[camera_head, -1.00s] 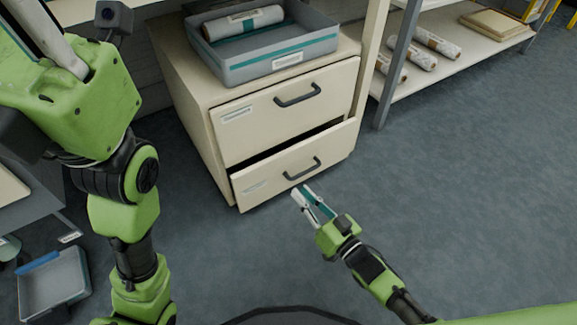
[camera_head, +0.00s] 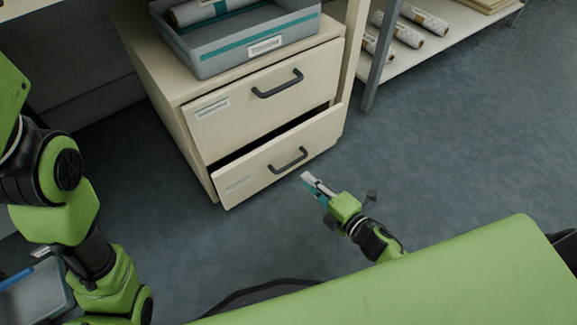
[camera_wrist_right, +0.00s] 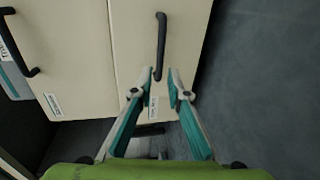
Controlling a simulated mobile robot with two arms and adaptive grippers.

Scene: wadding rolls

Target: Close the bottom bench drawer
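The bottom bench drawer (camera_head: 250,180) is cream with a dark bar handle (camera_head: 288,160). It stands a little out of the cabinet, with a dark gap along its top edge. The top drawer (camera_head: 225,118) above it looks flush. My right gripper (camera_head: 307,181) is low in front of the bottom drawer, near the lower right of its front and apart from it in the head view. In the right wrist view its teal fingers (camera_wrist_right: 160,74) are apart and empty, pointing toward the drawer front (camera_wrist_right: 140,35) just below the handle (camera_wrist_right: 161,45). My left gripper is out of view.
A grey tray (camera_head: 205,62) with a wadding roll (camera_head: 195,12) sits on the cabinet. A shelf (camera_head: 385,68) with several rolls and a metal post (camera_head: 378,70) stands to the right. Another tray (camera_head: 35,300) is at lower left. Floor right of the cabinet is clear.

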